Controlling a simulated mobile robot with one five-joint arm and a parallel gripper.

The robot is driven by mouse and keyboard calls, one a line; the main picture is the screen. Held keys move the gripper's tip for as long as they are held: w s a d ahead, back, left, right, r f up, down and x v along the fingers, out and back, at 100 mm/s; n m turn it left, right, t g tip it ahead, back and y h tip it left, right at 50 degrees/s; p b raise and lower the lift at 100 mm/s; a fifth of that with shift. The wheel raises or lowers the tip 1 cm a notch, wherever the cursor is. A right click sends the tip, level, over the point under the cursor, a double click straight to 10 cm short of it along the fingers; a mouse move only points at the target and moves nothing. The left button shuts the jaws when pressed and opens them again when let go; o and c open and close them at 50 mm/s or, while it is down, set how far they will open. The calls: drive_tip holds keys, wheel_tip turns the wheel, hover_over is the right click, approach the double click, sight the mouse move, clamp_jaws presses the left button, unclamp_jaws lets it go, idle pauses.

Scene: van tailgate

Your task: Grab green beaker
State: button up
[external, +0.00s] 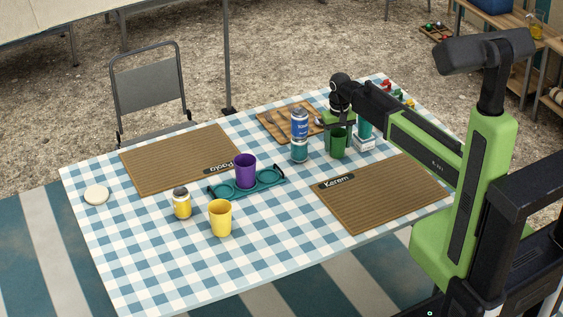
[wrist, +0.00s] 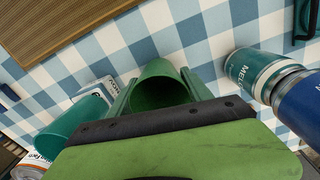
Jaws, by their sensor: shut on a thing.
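The green beaker (external: 338,146) stands at the right part of the checked table in the external view. My gripper (external: 340,122) is over it, reaching from the right. In the wrist view the beaker (wrist: 158,84) sits between the two fingers of my gripper (wrist: 160,95), with its open mouth towards the camera. The fingers are shut on its sides.
Close to the left stand a blue can (external: 299,123) and a teal can (external: 299,151). A teal cup (external: 364,129) and a white box (external: 364,143) are close to the right. A purple cup (external: 245,171) is in a teal holder (external: 270,179). A yellow cup (external: 220,218) stands in front.

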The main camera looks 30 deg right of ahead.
drive_tip(key=shift+r, duration=0.1)
drive_tip(key=shift+c, duration=0.3)
wheel_tip(320, 180, up, 10)
drive_tip(key=p, duration=1)
